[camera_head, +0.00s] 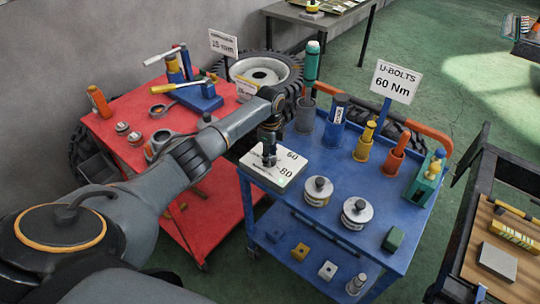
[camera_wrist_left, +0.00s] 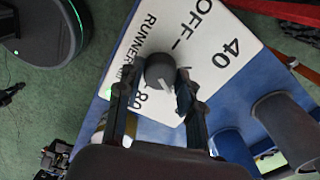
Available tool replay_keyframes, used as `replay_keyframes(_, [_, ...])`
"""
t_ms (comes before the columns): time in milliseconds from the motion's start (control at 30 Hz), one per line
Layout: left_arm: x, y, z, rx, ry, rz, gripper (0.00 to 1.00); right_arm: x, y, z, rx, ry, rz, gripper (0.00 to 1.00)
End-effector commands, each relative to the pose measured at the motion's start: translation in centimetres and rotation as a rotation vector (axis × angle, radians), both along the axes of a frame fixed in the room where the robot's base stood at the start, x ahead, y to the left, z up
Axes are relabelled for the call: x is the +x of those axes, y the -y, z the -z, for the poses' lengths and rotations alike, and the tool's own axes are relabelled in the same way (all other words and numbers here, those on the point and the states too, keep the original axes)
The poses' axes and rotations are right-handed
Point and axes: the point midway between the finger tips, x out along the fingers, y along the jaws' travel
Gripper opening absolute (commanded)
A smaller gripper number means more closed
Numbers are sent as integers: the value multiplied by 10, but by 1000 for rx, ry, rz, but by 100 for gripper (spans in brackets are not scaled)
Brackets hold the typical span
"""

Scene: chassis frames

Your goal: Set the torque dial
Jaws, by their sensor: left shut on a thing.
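In the left wrist view the plate (camera_wrist_left: 205,25) shows "OFF", "40" and "80". The dark round knob (camera_wrist_left: 160,69) stands on the plate with a short pale pointer mark; which number it points at, I cannot tell. My left gripper (camera_head: 268,158) reaches down over the plate. In the left wrist view its fingers (camera_wrist_left: 155,88) are shut on the knob, one on each side. My right gripper is not in view.
A "U-BOLTS 60 Nm" sign (camera_head: 396,82) stands behind the blue cart (camera_head: 330,240). A red cart (camera_head: 100,130) stands left, a wooden-topped bench (camera_head: 515,245) right.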

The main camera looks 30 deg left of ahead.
Motion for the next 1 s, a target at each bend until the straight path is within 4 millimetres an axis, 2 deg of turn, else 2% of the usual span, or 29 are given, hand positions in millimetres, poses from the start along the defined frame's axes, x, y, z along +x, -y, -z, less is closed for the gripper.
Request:
replay_keyframes(467, [0,0,0,-2,1,11,5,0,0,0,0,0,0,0])
replay_keyframes(500, [0,0,0,-2,1,11,45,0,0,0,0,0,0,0])
replay_keyframes(567, [0,0,0,-1,1,11,57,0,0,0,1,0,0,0])
replay_keyframes(600, [0,0,0,-1,1,11,60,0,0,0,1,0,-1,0])
replay_keyframes(867, [0,0,0,-1,1,11,60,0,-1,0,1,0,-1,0])
replay_keyframes(1000, [1,0,-9,-1,3,11,60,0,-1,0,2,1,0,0])
